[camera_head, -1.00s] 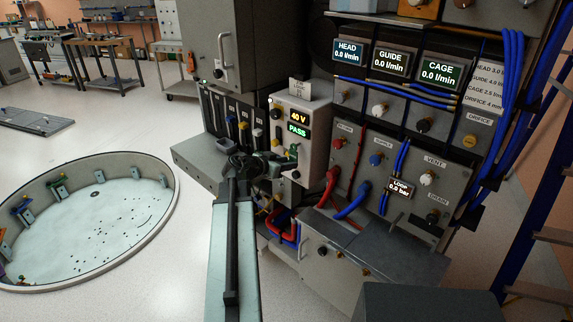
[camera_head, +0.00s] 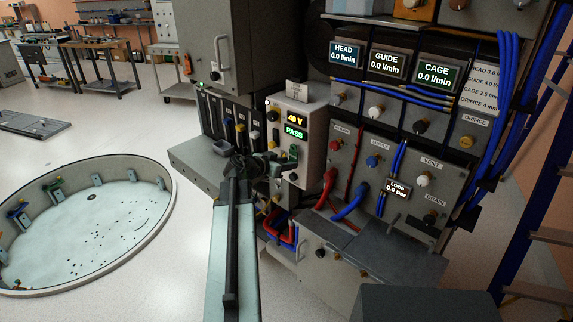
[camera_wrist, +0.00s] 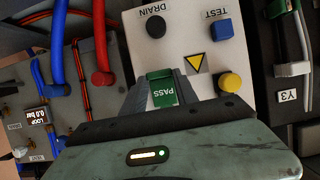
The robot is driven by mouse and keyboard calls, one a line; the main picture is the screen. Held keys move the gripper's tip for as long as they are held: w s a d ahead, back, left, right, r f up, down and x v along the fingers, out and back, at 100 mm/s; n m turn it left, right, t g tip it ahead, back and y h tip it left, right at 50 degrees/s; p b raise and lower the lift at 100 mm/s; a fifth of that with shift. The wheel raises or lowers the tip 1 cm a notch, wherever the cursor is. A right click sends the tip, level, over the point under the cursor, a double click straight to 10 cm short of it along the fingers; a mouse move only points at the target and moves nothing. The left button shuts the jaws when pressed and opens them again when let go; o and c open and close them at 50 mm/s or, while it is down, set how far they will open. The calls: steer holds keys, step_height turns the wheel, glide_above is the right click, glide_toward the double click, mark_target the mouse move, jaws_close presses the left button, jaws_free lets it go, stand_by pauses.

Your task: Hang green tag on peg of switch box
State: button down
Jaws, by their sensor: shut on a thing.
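My gripper (camera_wrist: 161,93) is shut on the green tag (camera_wrist: 162,91), which bears white PASS lettering upside down in the wrist view. The tag is held in front of the pale face of a box (camera_wrist: 203,52) with black DRAIN and blue TEST buttons, a yellow triangle and a yellow knob. In the head view my gripper (camera_head: 268,163) is dark and small, close to the lower front of the pale box (camera_head: 282,112) with 40 V and PASS displays. I cannot pick out a peg or tell which box is the switch box.
Red and blue hoses (camera_head: 345,205) run just right of the gripper. The flow panel (camera_head: 380,110) with knobs stands further right. A grey cabinet with a handle (camera_head: 222,60) stands above left. Open floor and a round pit (camera_head: 90,225) lie to the left.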

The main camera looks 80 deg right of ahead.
steer(key=shift+d, duration=0.1)
steer(key=shift+s+d, duration=0.3)
steer(key=shift+d, duration=0.1)
steer(key=c, duration=0.9)
jaws_free()
steer(key=shift+w+a+f+p+v, duration=0.1)
steer(key=shift+f+p+v, duration=0.3)
steer(key=shift+v, duration=1.5)
steer(key=shift+w+a+f+p+v, duration=0.15)
steer(key=shift+p+v, duration=0.45)
steer(key=shift+v, duration=1.3)
steer(key=shift+s+f+p+v, duration=0.1)
steer(key=shift+f+p+v, duration=0.3)
steer(key=shift+v, duration=1.5)
steer(key=shift+r, duration=0.15)
